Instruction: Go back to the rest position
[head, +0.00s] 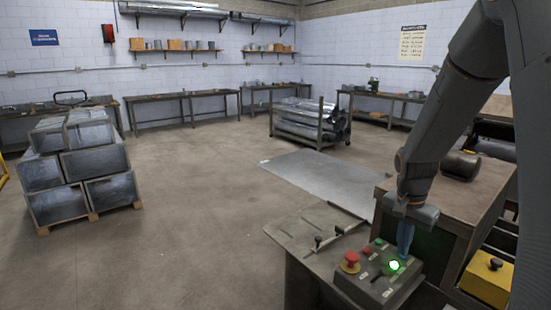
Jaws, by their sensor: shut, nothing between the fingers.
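My gripper (404,238) is at the right of the head view, at the end of my grey arm, pointing down. Its blue fingers are shut with nothing between them. The fingertips are at or just above a grey control box (385,282); I cannot tell whether they touch it. The box has a lit green button (394,265) just below the fingertips, a red mushroom button (350,261) to the left, and a small lever between them. My arm hides part of the bench behind the box.
The control box sits on a dark bench (312,232) with small levers. A flat metal sheet (315,178) lies beyond it. A rack of ducts (318,124) stands farther back. Stacked square ducts (62,165) stand at left. A yellow box (487,280) is at right. The middle floor is clear.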

